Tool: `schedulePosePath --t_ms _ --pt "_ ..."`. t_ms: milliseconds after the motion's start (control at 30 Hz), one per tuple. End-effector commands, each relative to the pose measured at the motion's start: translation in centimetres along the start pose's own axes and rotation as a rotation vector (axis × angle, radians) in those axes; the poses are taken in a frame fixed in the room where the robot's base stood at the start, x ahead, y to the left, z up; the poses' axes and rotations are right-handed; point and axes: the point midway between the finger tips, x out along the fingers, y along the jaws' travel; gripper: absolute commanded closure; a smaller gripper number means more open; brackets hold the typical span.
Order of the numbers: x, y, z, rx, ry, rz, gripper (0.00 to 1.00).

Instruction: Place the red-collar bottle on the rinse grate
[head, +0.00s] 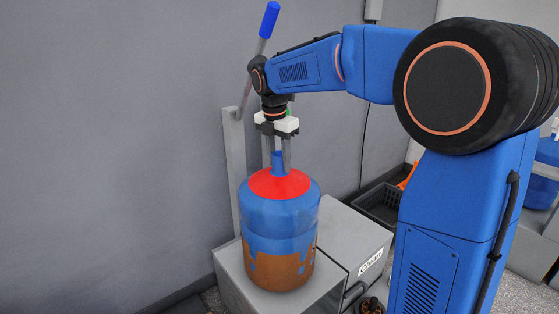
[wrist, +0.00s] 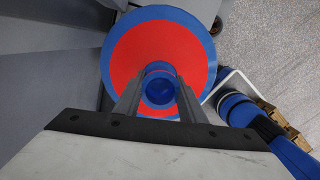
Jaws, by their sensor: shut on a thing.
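The red-collar bottle (head: 279,225) is a large blue jug with a red ring around its neck and brown patches on its lower half. It is upright over a grey box-like surface (head: 235,277) in the head view; I cannot tell whether its base touches that surface. My gripper (head: 277,160) points down from above and is shut on the bottle's neck. In the wrist view the neck (wrist: 160,88) sits between the two fingers, with the red collar (wrist: 125,62) around it. I cannot make out the rinse grate; the bottle hides part of the surface.
A grey box labelled "Clean" (head: 345,235) stands right beside the bottle. A grey post and a lever with a blue handle (head: 269,20) rise behind it, near the wall. A black crate (head: 380,203) lies farther back. Another blue jug (head: 546,160) is at the right edge.

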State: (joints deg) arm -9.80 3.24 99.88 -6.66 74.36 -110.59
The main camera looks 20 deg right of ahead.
Motion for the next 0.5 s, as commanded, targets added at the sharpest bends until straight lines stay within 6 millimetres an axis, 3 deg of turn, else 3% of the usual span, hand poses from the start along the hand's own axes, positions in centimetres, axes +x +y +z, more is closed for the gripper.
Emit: schedulePosePath --t_ms 200,233,300,500 --pt "0.17 0.0 -0.01 0.0 -0.001 0.001 1.0" --pt "0.21 0.0 -0.02 0.0 0.0 0.0 0.56" --pt "0.2 0.0 -0.02 0.0 0.0 0.0 0.45" --pt "0.19 0.0 -0.02 0.0 0.0 0.0 0.45"
